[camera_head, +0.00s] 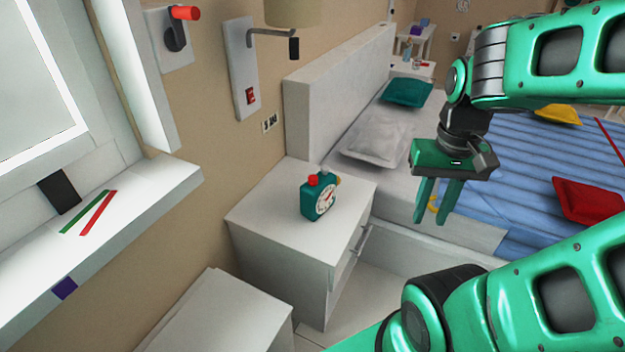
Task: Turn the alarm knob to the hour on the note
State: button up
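The teal alarm clock (309,201) stands upright on the white nightstand (270,205). Its white dial (325,201) has dark hands, too small to read. A red part (312,180) sits on top, and a small tan part, possibly the knob, shows at its upper right edge. A small white card with black marks (269,122) is on the wall above the nightstand; it may be the note, but I cannot read it surely. My gripper (432,217) points down, open and apart from the clock, to its right in the picture, with the bed behind.
A lamp bracket (270,32) and red wall switch (250,96) are above the nightstand. A red-handled lever (185,13) is by the window. The bed headboard (340,80) stands behind. A white cabinet (225,310) is in front. The nightstand top around the clock is clear.

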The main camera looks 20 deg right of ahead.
aim_at(312, 178)
jog(key=u, duration=1.25)
jog(key=k, duration=1.7)
jog(key=z, duration=1.05)
jog(key=i, duration=1)
jog(key=u, duration=0.05)
